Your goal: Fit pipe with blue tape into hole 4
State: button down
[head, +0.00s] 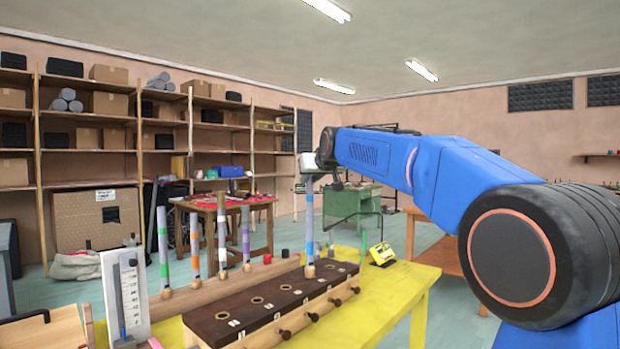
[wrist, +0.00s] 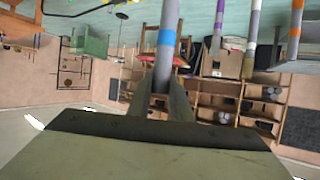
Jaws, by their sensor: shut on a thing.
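The pipe with blue tape (head: 310,225) hangs upright from my gripper (head: 318,165), which is shut on its upper end. In the wrist view the blue band (wrist: 165,37) shows on the grey pipe beyond my gripper (wrist: 163,100). The dark hole block (head: 262,297) has several holes in a row with pale labels too small to read. The pipe's wooden lower end (head: 310,271) overlaps the far right end of the block, past the visible open holes. I cannot tell whether it is in a hole or just above it.
Several other taped pipes (head: 164,245) stand in a row behind the block, at left. A white gauge (head: 125,300) stands at front left. A small yellow device (head: 381,253) and a green rod (head: 362,248) are right of the block. The yellow tabletop (head: 400,283) is clear at right.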

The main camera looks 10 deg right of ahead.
jog(key=shift+f, duration=0.25)
jog(key=c, duration=1.5)
grip_release()
jog(key=v, duration=1.7)
jog(key=shift+s, duration=0.2)
jog(key=s+d+f+g, duration=0.1)
jog(key=s+f+g, duration=0.2)
jog(key=s+f, duration=1)
jog(key=s+d+f+g+h, duration=0.1)
jog(key=s+d+f+g, duration=0.1)
jog(key=s+f, duration=1.2)
jog(key=s+d+f+m+g, duration=0.1)
jog(key=s+d+f+g, duration=0.1)
jog(key=s+f, duration=1.1)
jog(key=shift+s+d+f+g, duration=0.1)
jog(key=shift+f+g, duration=0.15)
jog(key=shift+f, duration=1.2)
jog(key=shift+s+f+g, duration=0.15)
jog(key=shift+f+g, duration=0.15)
jog(key=shift+f, duration=1.15)
jog(key=shift+s+d+f+g, duration=0.1)
jog(key=shift+f+g, duration=0.15)
jog(key=shift+f, duration=1.15)
